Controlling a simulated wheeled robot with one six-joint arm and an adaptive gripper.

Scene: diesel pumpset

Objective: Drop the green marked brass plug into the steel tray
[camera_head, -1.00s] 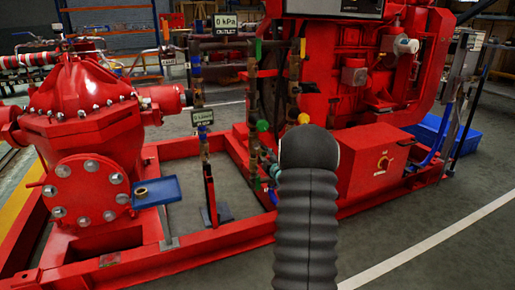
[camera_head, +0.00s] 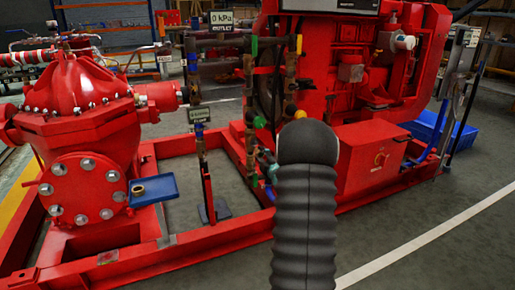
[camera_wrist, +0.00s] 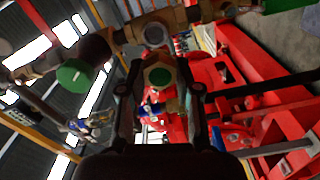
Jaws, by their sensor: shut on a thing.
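The green marked brass plug (camera_wrist: 160,77) shows in the wrist view as a brass hex with a green face. It sits between the two fingers of my gripper (camera_wrist: 160,88), which is shut on it. A brass pipe fitting (camera_wrist: 155,36) lies close to it in the picture; I cannot tell whether the two touch. In the head view my arm hides most of the gripper, and I cannot make out the plug. A blue tray (camera_head: 165,192) is at the left, beside the red pump, with a brass ring-shaped piece (camera_head: 138,190) at its left side.
Brass pipework with a green handle (camera_wrist: 75,76) is close to my gripper in the wrist view. The red frame (camera_head: 215,238), the red pump (camera_head: 75,125) and upright gauge pipes (camera_head: 203,150) surround the tray. Open floor (camera_head: 440,255) is at the right.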

